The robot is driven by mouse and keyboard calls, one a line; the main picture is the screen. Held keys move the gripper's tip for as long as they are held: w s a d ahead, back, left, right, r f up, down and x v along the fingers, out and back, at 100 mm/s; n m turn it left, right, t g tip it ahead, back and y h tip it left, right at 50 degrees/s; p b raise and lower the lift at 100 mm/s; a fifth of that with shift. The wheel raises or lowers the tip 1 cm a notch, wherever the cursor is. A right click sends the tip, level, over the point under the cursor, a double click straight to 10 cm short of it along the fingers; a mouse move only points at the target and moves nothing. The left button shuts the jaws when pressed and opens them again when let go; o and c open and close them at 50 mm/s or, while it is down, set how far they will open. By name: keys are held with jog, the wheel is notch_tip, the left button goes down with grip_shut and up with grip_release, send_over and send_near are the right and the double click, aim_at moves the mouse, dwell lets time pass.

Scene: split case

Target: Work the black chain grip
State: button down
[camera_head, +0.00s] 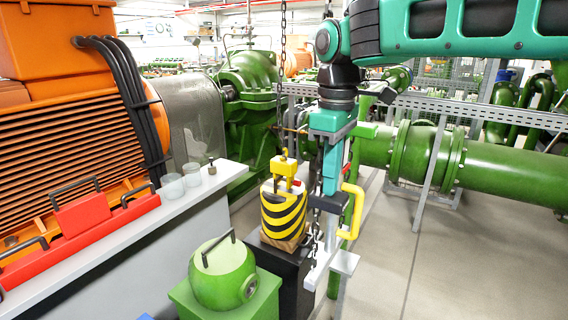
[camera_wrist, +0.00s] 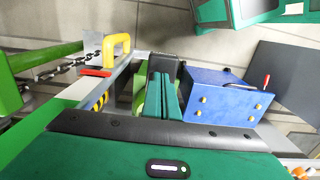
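A steel chain (camera_head: 316,230) hangs down beside my gripper (camera_head: 327,194); in the wrist view the chain (camera_wrist: 42,80) is at the left. A small black block, which looks like the black chain grip (camera_head: 325,203), is at the lower end of my teal fingers. In the wrist view a black block (camera_wrist: 167,67) shows just beyond my fingertips (camera_wrist: 163,76). The fingers look close together there. I cannot tell whether they clasp the block or only touch it. A yellow handle (camera_head: 352,212) is just right of my gripper; it also shows in the wrist view (camera_wrist: 107,47).
A yellow-and-black striped block (camera_head: 284,212) stands on a dark pedestal left of my gripper. A green vessel (camera_head: 222,270) is at front left. A blue box (camera_wrist: 213,94) lies right of my fingers in the wrist view. Clear floor (camera_head: 440,270) is at right.

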jog(key=shift+r, duration=0.1)
notch_tip(320, 180, up, 10)
dwell(1.2)
jog(key=shift+r, duration=0.15)
notch_tip(320, 180, up, 7)
dwell(0.9)
jog(key=shift+d, duration=0.1)
dwell(0.4)
